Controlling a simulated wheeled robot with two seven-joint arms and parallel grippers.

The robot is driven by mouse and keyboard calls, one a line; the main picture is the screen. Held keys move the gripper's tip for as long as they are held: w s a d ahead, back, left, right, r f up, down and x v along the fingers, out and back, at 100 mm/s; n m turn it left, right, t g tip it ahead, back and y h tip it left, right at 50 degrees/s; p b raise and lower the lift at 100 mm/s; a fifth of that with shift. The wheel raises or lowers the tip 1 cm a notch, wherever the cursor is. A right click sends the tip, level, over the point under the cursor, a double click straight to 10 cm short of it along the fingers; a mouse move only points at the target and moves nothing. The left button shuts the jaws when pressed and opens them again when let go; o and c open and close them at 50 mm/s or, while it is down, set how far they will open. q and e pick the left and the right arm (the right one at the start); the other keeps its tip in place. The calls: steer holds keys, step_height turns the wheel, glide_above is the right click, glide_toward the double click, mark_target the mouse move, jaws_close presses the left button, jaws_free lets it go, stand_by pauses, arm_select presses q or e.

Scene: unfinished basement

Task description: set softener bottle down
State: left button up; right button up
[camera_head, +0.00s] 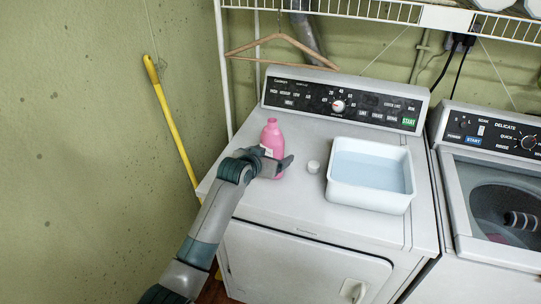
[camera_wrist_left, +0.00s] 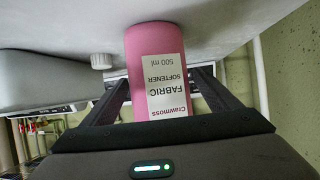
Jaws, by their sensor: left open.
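The pink softener bottle (camera_head: 271,134) stands upright on the left part of the white dryer top (camera_head: 275,215). Its neck looks uncapped. In the left wrist view the bottle (camera_wrist_left: 150,42) appears upside down, with its fabric softener label facing my gripper and its base against the dryer top. My left gripper (camera_head: 275,163) is open, with its fingers on either side of the lower bottle; I cannot tell whether they touch it. A small white cap (camera_head: 313,167) lies right of the bottle and also shows in the wrist view (camera_wrist_left: 101,61). My right gripper is not in view.
A white basin of bluish liquid (camera_head: 371,175) stands right of the cap. The dryer's control panel (camera_head: 345,104) rises behind. A washer (camera_head: 493,190) is at right. A wooden hanger (camera_head: 282,52) hangs from a wire shelf (camera_head: 350,10). The front left dryer top is clear.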

arm_select(q)
steer(key=shift+r, duration=0.2)
steer(key=b+v, duration=0.2)
steer(key=v, duration=1)
stand_by(1.3)
